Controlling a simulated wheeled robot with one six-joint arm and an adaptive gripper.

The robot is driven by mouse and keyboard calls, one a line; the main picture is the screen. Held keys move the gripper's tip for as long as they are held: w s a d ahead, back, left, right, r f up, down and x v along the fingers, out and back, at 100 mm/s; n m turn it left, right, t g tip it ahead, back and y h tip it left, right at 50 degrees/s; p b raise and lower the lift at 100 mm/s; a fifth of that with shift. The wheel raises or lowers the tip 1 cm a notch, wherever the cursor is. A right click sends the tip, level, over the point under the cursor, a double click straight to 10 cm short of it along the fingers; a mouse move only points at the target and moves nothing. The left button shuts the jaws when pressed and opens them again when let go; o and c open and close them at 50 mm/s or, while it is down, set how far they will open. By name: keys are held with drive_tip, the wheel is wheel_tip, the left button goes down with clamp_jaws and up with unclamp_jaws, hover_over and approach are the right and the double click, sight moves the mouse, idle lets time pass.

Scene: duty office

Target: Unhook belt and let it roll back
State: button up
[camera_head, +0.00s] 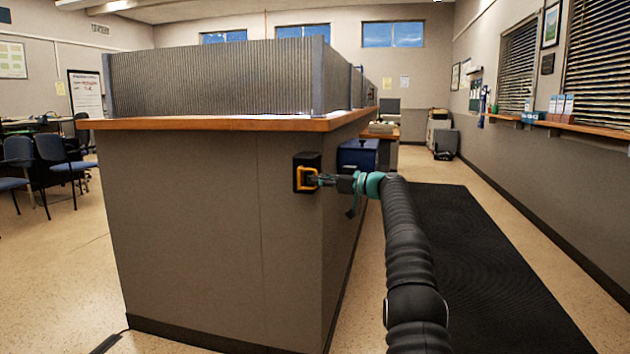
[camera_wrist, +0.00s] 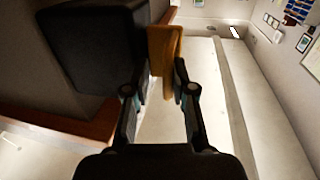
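The belt's end piece is a yellow-orange loop (camera_head: 306,179) at a black wall unit (camera_head: 307,161) on the end of the grey counter. No belt strap is clearly visible. My gripper (camera_head: 325,180) reaches the loop from the right, level with it. In the wrist view, the loop (camera_wrist: 165,50) lies just beyond and partly between the fingertips of my gripper (camera_wrist: 160,82), beside the large black unit (camera_wrist: 95,50). The fingers stand apart with a gap between them. The loop is close to the right finger; whether they touch is unclear.
The counter's wooden top (camera_head: 215,123) overhangs above the unit and carries a ribbed screen (camera_head: 215,78). A blue box (camera_head: 357,154) is on the counter side behind my gripper. A dark mat (camera_head: 480,260) covers the aisle floor. Chairs (camera_head: 62,155) stand at left.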

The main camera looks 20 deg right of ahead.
drive_tip(key=shift+a, duration=0.3)
drive_tip(key=v, duration=1.2)
idle(0.6)
